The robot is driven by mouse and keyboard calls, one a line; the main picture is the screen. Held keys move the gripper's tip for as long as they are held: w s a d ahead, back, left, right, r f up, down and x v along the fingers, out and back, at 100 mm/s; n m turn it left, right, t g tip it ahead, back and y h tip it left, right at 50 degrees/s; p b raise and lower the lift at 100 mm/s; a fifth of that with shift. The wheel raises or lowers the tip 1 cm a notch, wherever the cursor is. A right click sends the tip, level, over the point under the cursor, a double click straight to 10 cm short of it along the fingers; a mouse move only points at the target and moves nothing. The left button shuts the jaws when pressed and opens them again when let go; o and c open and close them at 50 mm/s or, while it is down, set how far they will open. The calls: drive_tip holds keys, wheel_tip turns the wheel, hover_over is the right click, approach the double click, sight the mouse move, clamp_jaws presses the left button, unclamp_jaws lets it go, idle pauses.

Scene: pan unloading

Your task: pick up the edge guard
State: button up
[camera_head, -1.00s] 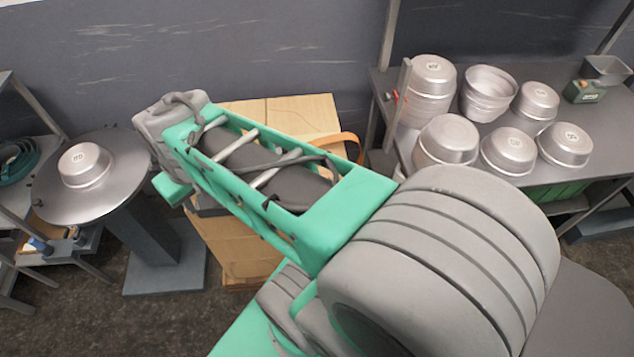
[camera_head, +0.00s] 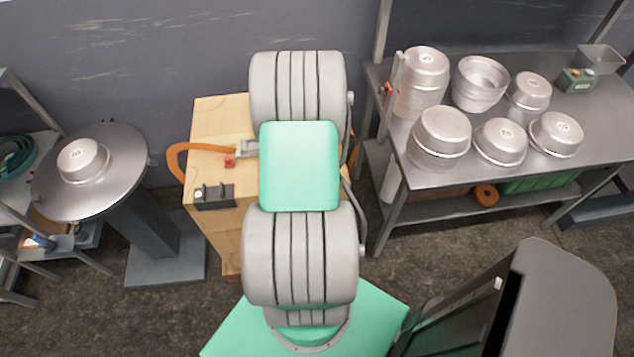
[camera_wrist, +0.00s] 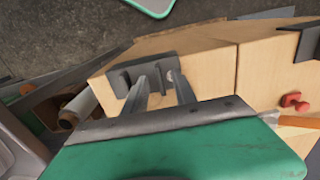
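A dark edge guard (camera_wrist: 122,83) with upright fins sits at the edge of the pale wooden box in the wrist view. My gripper (camera_wrist: 163,80) is over it, with its two metal fingers apart and a fin appearing between them. I cannot tell whether the fingers touch it. In the head view my arm hides this guard and my gripper. Another dark, finned piece (camera_head: 215,196) lies on the box's front edge at the left in the head view. A dark angled piece shows at the right edge of the wrist view (camera_wrist: 306,42).
The box (camera_head: 222,112) also bears an orange-strapped tool (camera_head: 177,157) and a small red part (camera_head: 229,161). A round stand (camera_head: 120,165) with a metal pan (camera_head: 82,160) is left. A metal table (camera_head: 475,172) with several pans is right. A white roll (camera_wrist: 78,104) shows beyond the box.

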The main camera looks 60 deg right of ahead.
drive_tip(key=shift+f, duration=0.1)
drive_tip(key=shift+c, duration=0.4)
clamp_jaws()
